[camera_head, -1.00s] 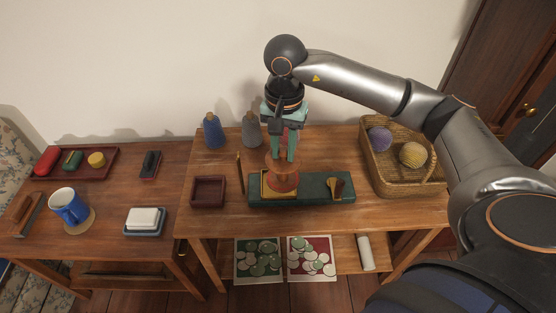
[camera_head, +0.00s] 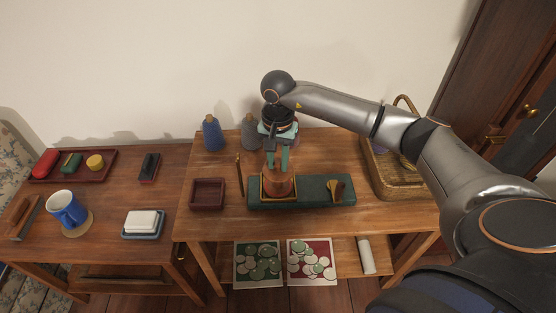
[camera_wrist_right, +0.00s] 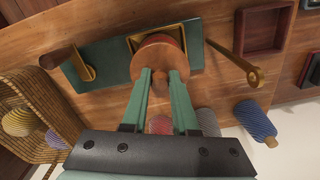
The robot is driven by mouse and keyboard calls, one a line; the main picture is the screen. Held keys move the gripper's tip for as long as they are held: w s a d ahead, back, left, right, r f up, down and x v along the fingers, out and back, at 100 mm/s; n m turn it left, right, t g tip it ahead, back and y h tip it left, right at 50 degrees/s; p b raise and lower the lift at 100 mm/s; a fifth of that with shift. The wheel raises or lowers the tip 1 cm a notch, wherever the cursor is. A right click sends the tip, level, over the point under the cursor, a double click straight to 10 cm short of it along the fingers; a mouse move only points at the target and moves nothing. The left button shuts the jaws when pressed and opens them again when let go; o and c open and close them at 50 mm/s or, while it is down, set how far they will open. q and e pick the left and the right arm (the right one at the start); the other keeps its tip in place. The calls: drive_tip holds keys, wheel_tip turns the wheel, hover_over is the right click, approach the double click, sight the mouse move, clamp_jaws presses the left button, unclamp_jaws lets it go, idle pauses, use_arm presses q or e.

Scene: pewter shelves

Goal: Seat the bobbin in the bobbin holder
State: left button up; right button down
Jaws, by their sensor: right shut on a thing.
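My right gripper (camera_head: 278,166) points down and is shut on the bobbin (camera_head: 278,184), a spool with round wooden flanges and orange-red winding. The bobbin is at the square brass-coloured frame (camera_head: 264,191) on the left part of the green bobbin holder (camera_head: 316,192). In the wrist view the upper flange (camera_wrist_right: 157,60) covers much of the frame (camera_wrist_right: 133,42). I cannot tell whether the bobbin touches the bottom of the frame. A brass-and-wood piece (camera_head: 337,190) stands on the holder's right end. My left gripper is not in view.
An empty dark red tray (camera_head: 208,193) and a thin brass tool (camera_head: 239,173) lie left of the holder. Blue (camera_head: 212,134) and grey (camera_head: 250,132) thread cones stand behind. A wicker basket (camera_head: 397,190) is at right, partly behind my arm.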

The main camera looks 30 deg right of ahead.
drive_tip(key=shift+f, duration=0.1)
drive_tip(key=c, duration=0.7)
unclamp_jaws()
